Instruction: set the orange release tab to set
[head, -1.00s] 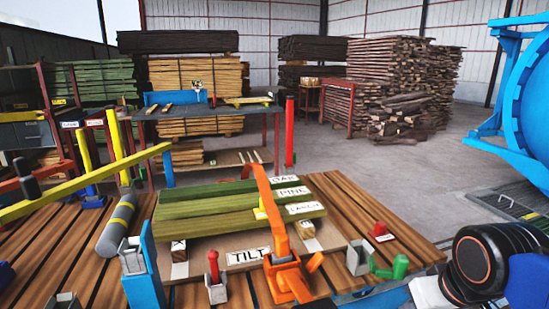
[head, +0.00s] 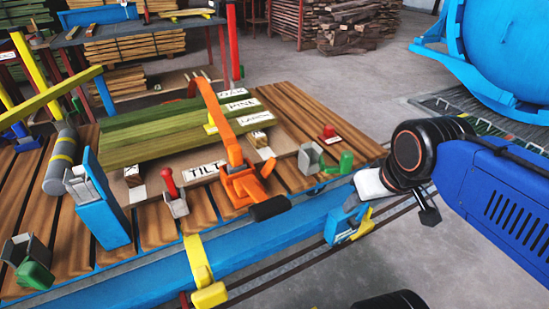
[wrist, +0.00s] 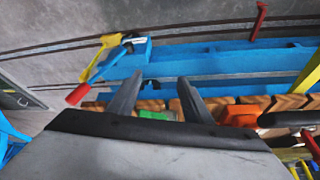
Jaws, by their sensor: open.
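An orange clamp (head: 237,184) sits at the table's front edge, with a long orange arm (head: 214,106) reaching over the green planks and a black grip (head: 270,208) pointing forward. A small orange tab (head: 268,165) sticks up at its right side; any set marking is too small to read. The clamp's orange body (wrist: 238,112) shows in the wrist view, right of my fingers; I cannot pick out the tab there. My gripper (wrist: 160,90) is open and empty, apart from the clamp. In the head view its pale body (head: 372,183) is right of the clamp; its fingertips are unclear.
A grey bracket with a green handle (head: 346,161) stands between clamp and gripper. A red-handled bracket (head: 170,185) is left of the clamp. A blue rail (head: 255,240) runs along the front, with yellow fittings (head: 198,262). The stacked green planks (head: 165,130) lie behind.

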